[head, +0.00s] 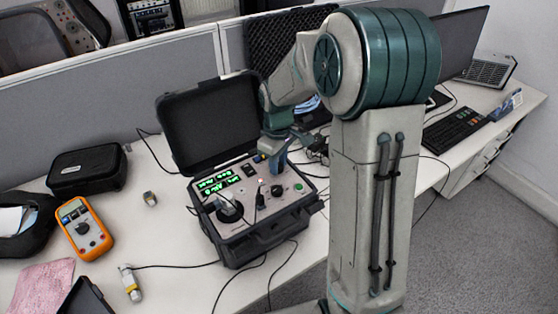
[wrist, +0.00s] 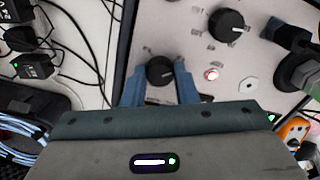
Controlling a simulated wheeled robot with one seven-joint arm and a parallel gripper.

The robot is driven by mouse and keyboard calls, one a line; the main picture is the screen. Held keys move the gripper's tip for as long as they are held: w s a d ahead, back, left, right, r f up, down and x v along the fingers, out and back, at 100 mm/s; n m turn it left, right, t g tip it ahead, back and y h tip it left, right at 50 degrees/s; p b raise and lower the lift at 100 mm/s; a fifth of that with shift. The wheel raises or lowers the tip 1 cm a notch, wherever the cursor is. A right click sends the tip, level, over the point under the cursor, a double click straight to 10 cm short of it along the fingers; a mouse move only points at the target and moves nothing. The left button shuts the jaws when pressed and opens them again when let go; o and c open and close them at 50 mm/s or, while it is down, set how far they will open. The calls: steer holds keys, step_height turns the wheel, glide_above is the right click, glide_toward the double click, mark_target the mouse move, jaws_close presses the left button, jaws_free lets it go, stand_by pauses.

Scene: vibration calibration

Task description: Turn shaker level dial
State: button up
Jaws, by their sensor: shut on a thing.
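A small black dial (wrist: 160,70) with a white pointer mark sits on the grey panel of the calibrator case. It also shows in the head view (head: 277,190). My gripper (wrist: 161,78) has its two blue fingers on either side of this dial, shut on it. In the head view my gripper (head: 277,172) reaches down to the right part of the panel. A second black dial (wrist: 227,25) on the same panel stands free. The labels are too small to read, so I cannot tell which dial is the shaker level from its print.
The open black case (head: 215,115) has its lid up behind the panel. Green displays (head: 218,182) are lit, and a red light (wrist: 211,74) glows near the dial. A black round shaker (head: 228,210) with a cable stands on the panel's left. An orange multimeter (head: 83,228) lies left.

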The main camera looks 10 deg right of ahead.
steer(key=shift+w+r+n, duration=0.2)
steer(key=shift+n, duration=0.2)
steer(key=o, duration=0.8)
steer(key=shift+o, duration=0.9)
steer(key=shift+s+f, duration=0.1)
step_height(320, 180, up, 14)
